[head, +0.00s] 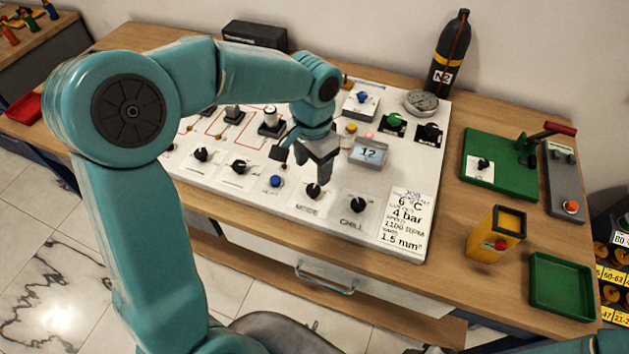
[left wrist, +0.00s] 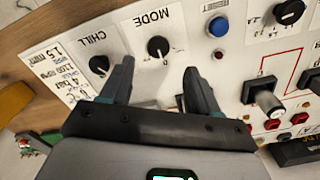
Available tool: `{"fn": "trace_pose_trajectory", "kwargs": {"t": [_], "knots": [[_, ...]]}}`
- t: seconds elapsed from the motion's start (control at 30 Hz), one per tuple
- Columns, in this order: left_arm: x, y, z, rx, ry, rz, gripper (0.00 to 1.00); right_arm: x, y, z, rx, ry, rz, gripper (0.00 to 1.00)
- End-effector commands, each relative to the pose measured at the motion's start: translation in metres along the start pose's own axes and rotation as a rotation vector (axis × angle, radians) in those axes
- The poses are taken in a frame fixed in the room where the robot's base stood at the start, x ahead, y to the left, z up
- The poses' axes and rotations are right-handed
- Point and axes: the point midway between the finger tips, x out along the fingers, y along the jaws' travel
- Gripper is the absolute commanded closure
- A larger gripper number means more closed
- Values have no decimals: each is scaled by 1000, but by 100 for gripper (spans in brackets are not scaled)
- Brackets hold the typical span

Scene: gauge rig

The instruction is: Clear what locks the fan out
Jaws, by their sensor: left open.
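The white control panel (head: 345,232) lies on the wooden table. My left gripper (head: 316,168) is open and empty above its front part, close to the black MODE knob (head: 312,190). In the left wrist view the MODE knob (left wrist: 158,47) shows beyond and between the open fingertips (left wrist: 158,68), apart from them. The CHILL knob (head: 358,204) is to its right in the head view. A blue RESET button (left wrist: 218,27) has a small red lamp (left wrist: 218,57) beside it. I cannot tell which part locks the fan. My right gripper is not in view.
A display reading 12 (head: 369,154), a round gauge (head: 421,101) and a job card (head: 405,222) are on the panel. A black N2 bottle (head: 448,55) stands behind. A yellow box (head: 497,235), a green tray (head: 561,287) and a green board (head: 510,178) are at right.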

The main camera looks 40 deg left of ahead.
Motion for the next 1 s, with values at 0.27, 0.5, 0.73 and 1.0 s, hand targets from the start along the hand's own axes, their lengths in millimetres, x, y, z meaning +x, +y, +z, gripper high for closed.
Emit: {"fn": "trace_pose_trajectory", "kwargs": {"t": [0.27,0.5,0.73,1.0], "knots": [[54,0,-2,-1,-3,2,39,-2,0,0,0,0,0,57],[68,0,-4,0,0,1,39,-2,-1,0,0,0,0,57],[68,0,-4,0,1,1,42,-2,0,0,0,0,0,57],[68,-1,-4,-1,1,0,95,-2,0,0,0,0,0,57]]}}
